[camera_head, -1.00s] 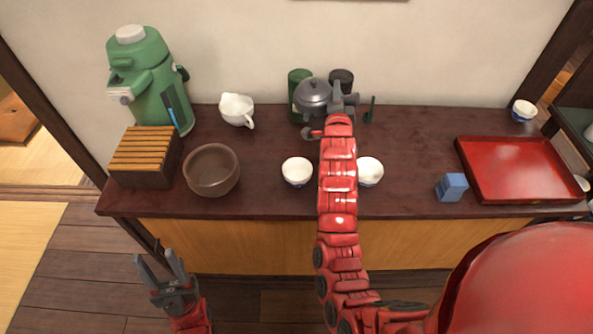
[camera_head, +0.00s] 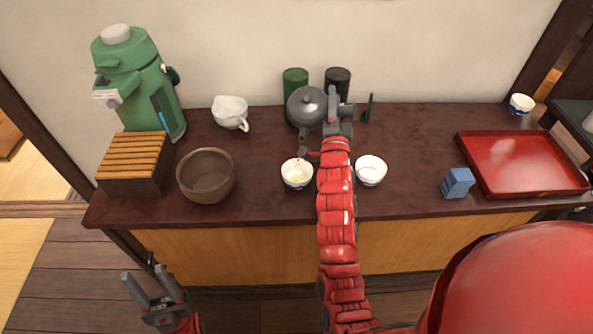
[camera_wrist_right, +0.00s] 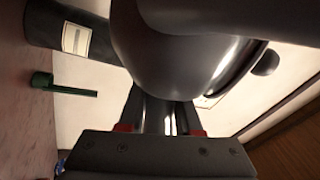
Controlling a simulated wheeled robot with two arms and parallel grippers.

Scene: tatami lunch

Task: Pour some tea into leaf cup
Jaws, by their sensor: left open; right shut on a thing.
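My right gripper (camera_head: 338,108) is shut on the handle of the dark grey teapot (camera_head: 307,104); in the right wrist view the teapot body (camera_wrist_right: 185,45) fills the top above the jaws (camera_wrist_right: 165,122). The teapot is held above the counter, its spout (camera_head: 303,153) pointing down just over the left white-and-blue cup (camera_head: 297,175). A small pale yellowish patch shows inside that cup. A second white cup (camera_head: 371,171) stands right of my right arm. I cannot make out a leaf pattern on either. My left gripper (camera_head: 150,288) is open and empty in front of the counter.
On the dark counter (camera_head: 262,204) stand a brown bowl (camera_head: 207,176), white pitcher (camera_head: 231,112), slatted box (camera_head: 133,165), green dispenser (camera_head: 140,85), blue block (camera_head: 457,183) and red tray (camera_head: 520,165). Green (camera_head: 295,77) and black (camera_head: 337,80) canisters stand behind the teapot.

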